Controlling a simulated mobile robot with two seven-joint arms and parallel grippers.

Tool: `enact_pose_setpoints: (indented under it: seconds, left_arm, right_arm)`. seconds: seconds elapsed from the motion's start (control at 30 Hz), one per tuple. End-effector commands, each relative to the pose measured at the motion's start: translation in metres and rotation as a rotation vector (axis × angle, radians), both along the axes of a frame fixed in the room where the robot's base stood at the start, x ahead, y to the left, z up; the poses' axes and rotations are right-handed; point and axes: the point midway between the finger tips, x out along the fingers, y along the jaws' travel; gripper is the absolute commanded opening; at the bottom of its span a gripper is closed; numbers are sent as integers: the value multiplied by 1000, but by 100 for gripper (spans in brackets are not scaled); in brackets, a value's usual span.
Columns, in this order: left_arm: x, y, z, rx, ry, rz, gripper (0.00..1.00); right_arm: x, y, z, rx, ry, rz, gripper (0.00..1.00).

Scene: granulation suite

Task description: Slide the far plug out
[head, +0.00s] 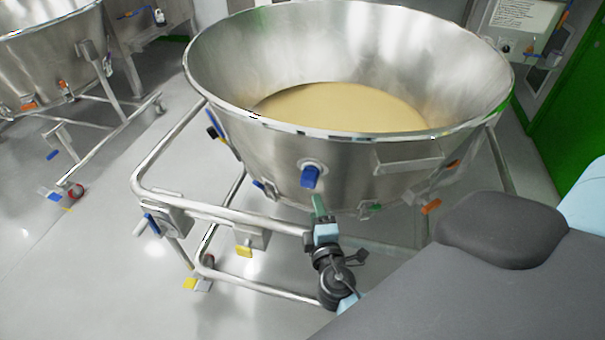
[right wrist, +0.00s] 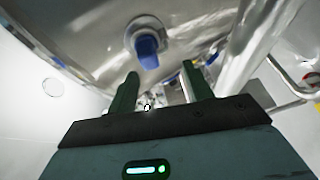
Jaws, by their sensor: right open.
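A blue plug (head: 310,177) sticks out of a round pale collar on the outer wall of the steel bowl (head: 270,160). The front blue plug (right wrist: 147,50) shows beyond the fingertips. My left gripper is not in view.
The bowl holds tan powder (head: 340,108) and stands in a tubular steel frame (head: 165,152) on castors. The frame's rail runs close beside my right gripper. A second steel vessel (head: 35,60) stands at the left. Grey floor (head: 85,240) is open between them.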

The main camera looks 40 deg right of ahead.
Motion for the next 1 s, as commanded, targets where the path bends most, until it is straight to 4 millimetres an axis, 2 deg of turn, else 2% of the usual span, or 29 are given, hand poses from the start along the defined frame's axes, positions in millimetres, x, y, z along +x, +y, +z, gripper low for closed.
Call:
enact_pose_setpoints:
  seconds: [0.2, 0.47, 0.8, 1.0]
  left_arm:
    - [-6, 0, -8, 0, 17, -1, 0]
    - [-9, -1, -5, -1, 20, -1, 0]
    - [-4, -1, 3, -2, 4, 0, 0]
    - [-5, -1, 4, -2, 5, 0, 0]
  right_arm:
    - [14, -2, 13, -88, -32, -18, 51]
    - [21, -6, 16, -92, -36, -17, 51]
    - [64, -28, 17, -90, -36, -17, 51]
    - [80, -36, 15, -91, -35, -16, 51]
